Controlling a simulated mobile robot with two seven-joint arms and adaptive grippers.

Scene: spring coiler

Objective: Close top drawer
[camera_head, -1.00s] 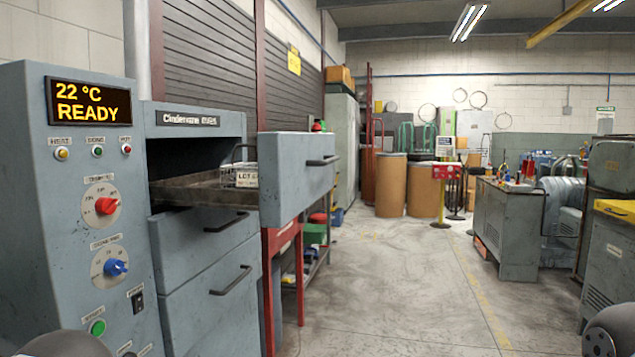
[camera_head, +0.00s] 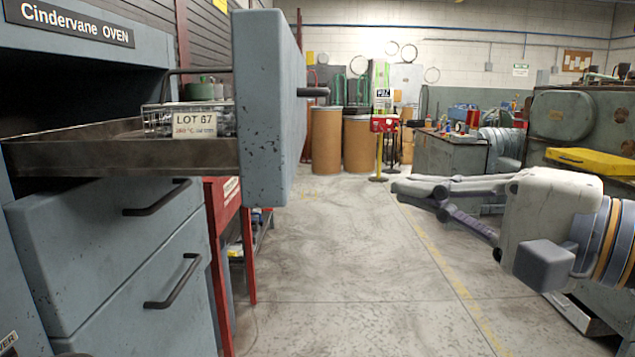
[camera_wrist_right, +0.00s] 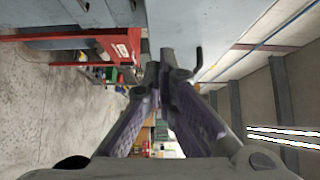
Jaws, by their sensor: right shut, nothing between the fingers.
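The top drawer (camera_head: 268,115) of the blue-grey Cindervane oven (camera_head: 85,30) is pulled far out on the left. Its front panel stands clear of the oven body, and its dark handle (camera_head: 313,92) sticks out to the right. A wire basket (camera_head: 160,118) with a LOT 67 label lies inside the drawer. My right gripper (camera_head: 398,187) is to the right of the drawer front, lower than the handle and apart from it, pointing left. Its fingers are together and empty. In the right wrist view my right gripper (camera_wrist_right: 157,72) shows close to a pale blue-grey panel (camera_wrist_right: 215,30) with a dark handle. My left gripper is out of view.
Two lower drawers (camera_head: 110,235) look shut, with dark handles sticking out. A red stand (camera_head: 222,215) is beside the oven. Brown drums (camera_head: 327,140) stand at the back. A workbench (camera_head: 450,155) and machines are on the right. The floor between is clear.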

